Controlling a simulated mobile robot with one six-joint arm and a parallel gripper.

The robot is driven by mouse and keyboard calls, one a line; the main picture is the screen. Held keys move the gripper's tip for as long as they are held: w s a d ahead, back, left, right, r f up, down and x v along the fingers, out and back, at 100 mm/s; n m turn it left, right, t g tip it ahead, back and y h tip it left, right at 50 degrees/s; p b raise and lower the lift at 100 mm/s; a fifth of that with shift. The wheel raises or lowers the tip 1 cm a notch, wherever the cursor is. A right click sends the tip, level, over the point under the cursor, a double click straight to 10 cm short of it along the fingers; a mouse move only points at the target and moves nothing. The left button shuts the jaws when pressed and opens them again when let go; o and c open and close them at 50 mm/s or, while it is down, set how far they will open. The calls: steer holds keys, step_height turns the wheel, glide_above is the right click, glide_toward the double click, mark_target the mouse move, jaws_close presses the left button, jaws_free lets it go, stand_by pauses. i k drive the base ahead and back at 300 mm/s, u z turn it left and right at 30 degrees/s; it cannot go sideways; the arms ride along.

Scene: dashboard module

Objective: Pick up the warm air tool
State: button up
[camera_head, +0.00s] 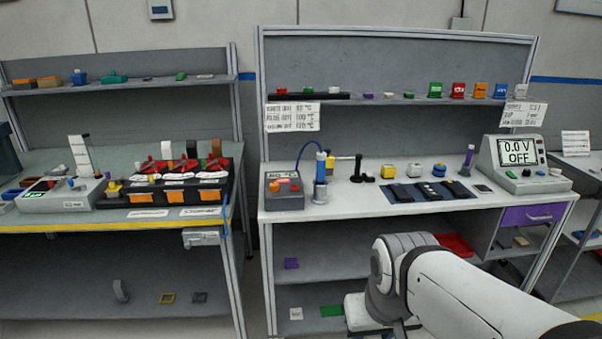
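The tool's lower end is hidden by the holder. My white arm (450,290) shows at the lower right, in front of the bench and well below and to the right of the tool. My gripper's fingers do not show.
A yellow-and-black item (357,168) stands close right of the tool. Farther right are small blocks, a dark mat (430,191) and a meter (520,164) reading 0.0 V OFF. The bench front (350,206) between the tool and mat is clear. A shelf (390,101) runs above.

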mark_target(321, 157)
steer(key=z, duration=0.05)
steer(key=i, duration=1)
steer(key=u, duration=0.05)
